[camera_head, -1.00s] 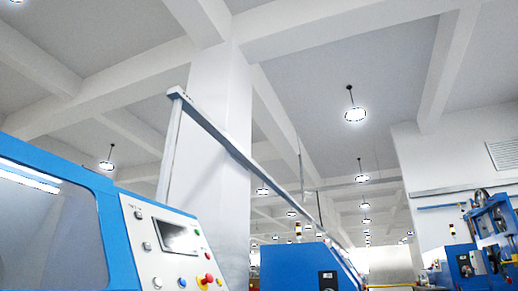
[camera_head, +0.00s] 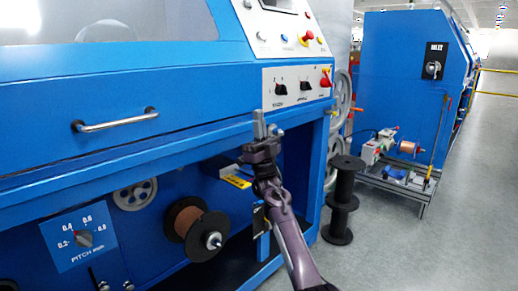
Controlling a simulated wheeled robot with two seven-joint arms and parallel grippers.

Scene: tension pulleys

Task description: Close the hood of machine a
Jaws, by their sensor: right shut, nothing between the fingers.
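A blue machine fills the left and middle of the view. Its hood (camera_head: 200,62) is a blue cover with a clear window (camera_head: 75,20) at the top left. A horizontal silver bar handle (camera_head: 115,121) is on the blue front face below the window. My right gripper (camera_head: 259,124) points up in front of the machine, to the right of the handle and apart from it. It is shut and empty, just below the knob panel. My left gripper is not in view. The hood's top is cut off by the picture edge.
A control panel (camera_head: 290,30) with red knobs is right of the hood. Below are a copper wire spool (camera_head: 198,228) and a pitch dial (camera_head: 84,239). Black spools (camera_head: 343,195) stand on the floor at right. Another blue machine (camera_head: 400,70) stands behind. Grey floor is clear at lower right.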

